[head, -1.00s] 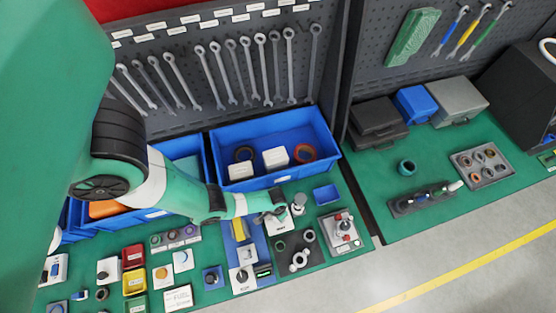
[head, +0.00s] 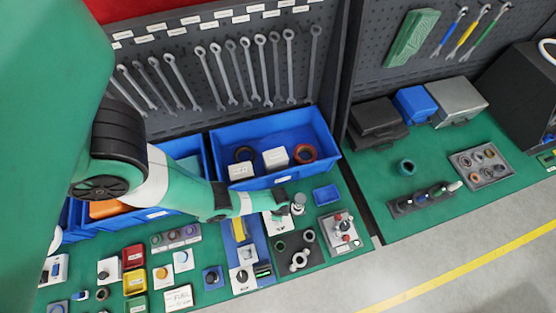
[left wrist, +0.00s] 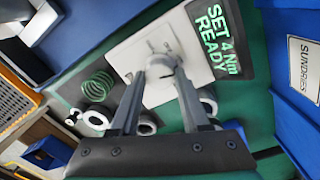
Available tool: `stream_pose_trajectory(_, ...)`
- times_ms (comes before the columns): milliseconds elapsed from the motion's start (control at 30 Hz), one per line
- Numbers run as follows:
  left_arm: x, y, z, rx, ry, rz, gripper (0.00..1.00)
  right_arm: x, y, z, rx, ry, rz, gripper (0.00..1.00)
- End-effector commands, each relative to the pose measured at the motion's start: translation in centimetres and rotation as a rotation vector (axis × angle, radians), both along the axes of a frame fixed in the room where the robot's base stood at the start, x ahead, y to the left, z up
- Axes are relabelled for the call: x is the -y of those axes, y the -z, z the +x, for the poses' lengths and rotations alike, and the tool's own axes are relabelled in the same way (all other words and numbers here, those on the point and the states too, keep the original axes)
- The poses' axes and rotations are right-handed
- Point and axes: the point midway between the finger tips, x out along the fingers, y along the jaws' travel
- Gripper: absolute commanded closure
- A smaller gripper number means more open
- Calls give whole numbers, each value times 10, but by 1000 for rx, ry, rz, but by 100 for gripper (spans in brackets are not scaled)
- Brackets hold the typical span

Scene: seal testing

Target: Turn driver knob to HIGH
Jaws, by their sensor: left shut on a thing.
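The driver knob (left wrist: 161,64) is a light grey knob on a white panel (left wrist: 135,55) in the left wrist view. A dark display (left wrist: 215,40) beside it reads "SET 4 Nm READY" in green. My left gripper (left wrist: 160,78) has its two fingers closed on either side of the knob, and they hide part of it. In the head view, my left gripper (head: 286,207) is over the white driver unit (head: 277,226) and covers much of it; the knob is too small to make out there. My right gripper is not in view.
A blue bin (head: 325,165) with rings and white boxes stands behind. A green spring (left wrist: 98,86) and several metal rings lie near the panel. A grey fixture with red knobs (head: 341,233) stands to the right. Small panels and trays crowd the left.

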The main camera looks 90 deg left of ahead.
Motion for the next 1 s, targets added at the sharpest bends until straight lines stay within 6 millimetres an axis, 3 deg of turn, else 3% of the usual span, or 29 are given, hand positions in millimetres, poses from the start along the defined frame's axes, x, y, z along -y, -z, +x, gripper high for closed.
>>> stream_pose_trajectory(1000,1,1,0,-1,940,0,100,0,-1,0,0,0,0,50)
